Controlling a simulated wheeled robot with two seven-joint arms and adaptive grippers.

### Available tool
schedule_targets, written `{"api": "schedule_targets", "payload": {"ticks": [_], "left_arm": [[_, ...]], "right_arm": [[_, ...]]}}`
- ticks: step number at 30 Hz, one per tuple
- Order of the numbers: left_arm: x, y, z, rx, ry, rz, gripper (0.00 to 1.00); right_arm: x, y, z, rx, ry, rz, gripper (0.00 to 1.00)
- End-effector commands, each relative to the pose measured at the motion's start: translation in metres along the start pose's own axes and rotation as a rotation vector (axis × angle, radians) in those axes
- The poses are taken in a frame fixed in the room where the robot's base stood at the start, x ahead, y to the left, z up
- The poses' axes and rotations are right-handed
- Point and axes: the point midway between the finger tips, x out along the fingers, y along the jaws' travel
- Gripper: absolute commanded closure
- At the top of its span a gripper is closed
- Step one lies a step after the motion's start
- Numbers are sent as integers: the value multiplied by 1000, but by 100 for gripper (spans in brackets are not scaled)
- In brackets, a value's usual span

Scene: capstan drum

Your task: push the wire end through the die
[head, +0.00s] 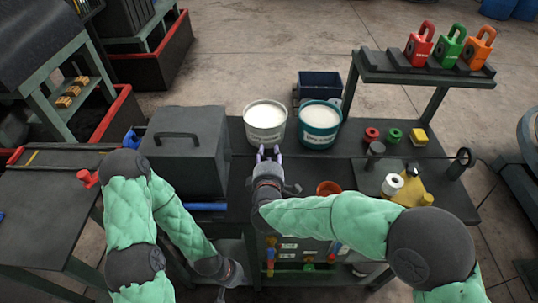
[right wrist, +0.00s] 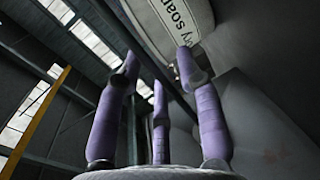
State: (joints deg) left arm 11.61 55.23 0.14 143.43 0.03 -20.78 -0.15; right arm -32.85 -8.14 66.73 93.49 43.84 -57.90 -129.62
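My right gripper (head: 268,152) has its purple fingers pointing at the front of a white bucket (head: 265,133) on the dark bench. In the right wrist view its fingers (right wrist: 160,78) are spread with nothing between them. A pale bucket (right wrist: 172,30) with a label ending in "ry soap" rises just beyond the fingertips. My left gripper (head: 230,277) hangs low at the bench front, and its fingers are too unclear to judge. I cannot make out the wire end or identify the die in either view.
A teal bucket (head: 320,125) stands right of the white one. A dark lidded box (head: 187,152) is at the left. Padlocks (head: 450,46) stand on a shelf.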

Motion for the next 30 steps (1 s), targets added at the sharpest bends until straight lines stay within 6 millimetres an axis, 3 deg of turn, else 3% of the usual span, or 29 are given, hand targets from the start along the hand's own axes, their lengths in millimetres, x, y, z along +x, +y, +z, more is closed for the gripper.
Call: {"api": "schedule_targets", "payload": {"ticks": [2,6,14,30], "left_arm": [[0,0,0,0,0,0,100],[0,0,0,0,0,0,100],[-1,0,0,0,0,0,100],[-28,10,1,0,0,0,100]], "right_arm": [[0,0,0,0,0,0,63],[0,0,0,0,0,0,100],[0,0,-2,0,1,-2,100],[0,0,-44,-1,1,-2,100]]}}
